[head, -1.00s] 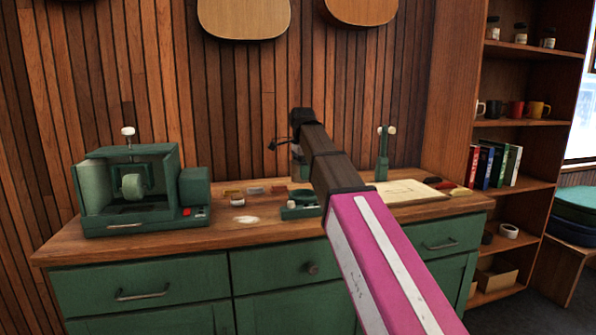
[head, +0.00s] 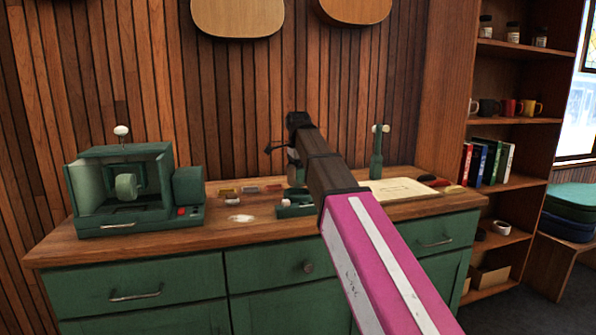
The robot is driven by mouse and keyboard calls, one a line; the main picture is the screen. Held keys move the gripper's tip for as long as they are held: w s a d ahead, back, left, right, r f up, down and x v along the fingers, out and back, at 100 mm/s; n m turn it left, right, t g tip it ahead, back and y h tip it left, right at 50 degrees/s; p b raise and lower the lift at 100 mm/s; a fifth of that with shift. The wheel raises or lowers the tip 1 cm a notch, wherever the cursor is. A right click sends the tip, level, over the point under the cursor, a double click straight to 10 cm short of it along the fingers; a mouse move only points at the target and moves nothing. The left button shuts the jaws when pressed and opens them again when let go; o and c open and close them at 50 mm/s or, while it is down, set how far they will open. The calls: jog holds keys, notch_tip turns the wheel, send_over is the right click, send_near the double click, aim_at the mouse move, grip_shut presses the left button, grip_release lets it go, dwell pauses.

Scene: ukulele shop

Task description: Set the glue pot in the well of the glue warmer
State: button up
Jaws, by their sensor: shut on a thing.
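My gripper (head: 290,151) is over the middle of the workbench, mostly hidden behind my own arm. A pale and grey-green piece (head: 295,172) shows just below it, at the left edge of the arm. It appears to be the glue pot, held in the shut jaws, but its shape and the grip are largely hidden. A low green unit with a white knob (head: 287,202) sits on the bench just in front of and below it. It looks like the glue warmer; its right part and any well are hidden by my arm.
A large green machine (head: 123,190) stands at the bench's left. Right of my arm are an upright green tool (head: 377,152) and a pale board (head: 405,189). A wood-slat wall (head: 230,100) is behind.

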aim_at(298, 186)
jog(key=shift+f, duration=2.4)
jog(key=o, duration=0.9)
jog(key=shift+r, duration=0.2)
jog(key=shift+r, duration=3.35)
